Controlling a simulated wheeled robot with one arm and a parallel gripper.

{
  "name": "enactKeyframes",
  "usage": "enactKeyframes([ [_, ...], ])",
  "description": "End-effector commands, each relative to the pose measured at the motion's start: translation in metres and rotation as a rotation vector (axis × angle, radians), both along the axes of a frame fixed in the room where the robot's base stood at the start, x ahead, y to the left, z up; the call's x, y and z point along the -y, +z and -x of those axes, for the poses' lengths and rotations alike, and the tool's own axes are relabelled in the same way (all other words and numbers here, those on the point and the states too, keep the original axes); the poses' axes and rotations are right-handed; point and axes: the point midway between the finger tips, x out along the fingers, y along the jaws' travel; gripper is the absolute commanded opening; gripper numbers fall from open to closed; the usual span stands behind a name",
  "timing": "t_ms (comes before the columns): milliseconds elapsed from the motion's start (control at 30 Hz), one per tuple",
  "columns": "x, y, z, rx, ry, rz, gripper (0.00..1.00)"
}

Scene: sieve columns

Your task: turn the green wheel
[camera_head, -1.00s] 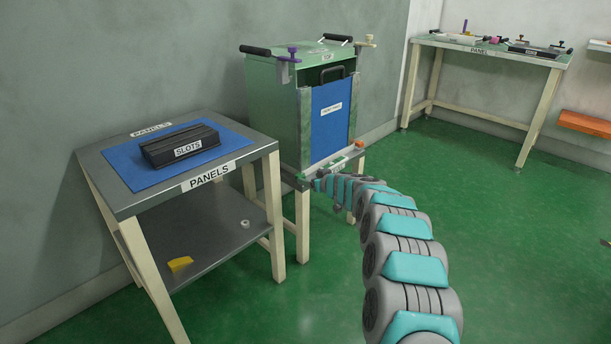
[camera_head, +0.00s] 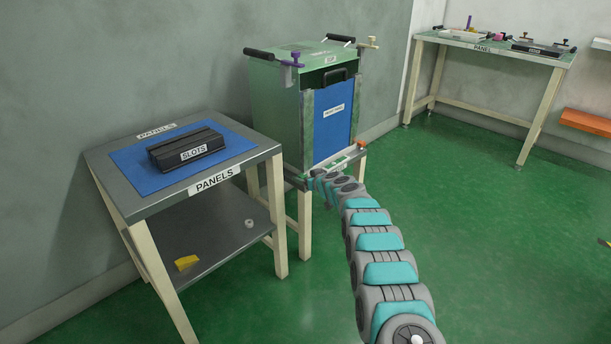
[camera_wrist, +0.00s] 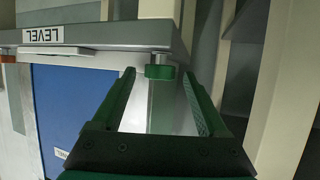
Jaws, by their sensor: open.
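The green wheel (camera_wrist: 160,71) is a small knob on a short pale stem at the edge of a grey plate in the wrist view. My gripper (camera_wrist: 159,76) is open, with one finger on each side of the wheel in the picture. The wheel appears between the fingertips, with gaps to both sides. I cannot tell how far in depth the fingers reach around it. In the head view my arm extends to the green cabinet's (camera_head: 275,105) lower front edge. The wheel cannot be made out there.
The wrist view shows an upside-down LEVEL label (camera_wrist: 57,34) and a blue panel (camera_wrist: 65,105). Pale legs stand close to the fingers. The PANELS table (camera_head: 118,197) is left of the cabinet. Another table (camera_head: 500,52) stands at the back right. Green floor is open on the right.

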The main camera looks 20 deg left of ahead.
Motion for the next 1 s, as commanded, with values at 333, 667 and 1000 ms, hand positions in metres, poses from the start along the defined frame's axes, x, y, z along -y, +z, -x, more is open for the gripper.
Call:
enactKeyframes([
  [333,-0.0009,-0.0005,-0.0009,-0.001,-0.001,-0.001,0.77],
  [667,-0.0010,-0.0001,-0.0010,0.000,0.000,-0.001,0.44],
  [1000,-0.0009,0.0001,-0.0010,0.000,0.000,-0.001,0.06],
])
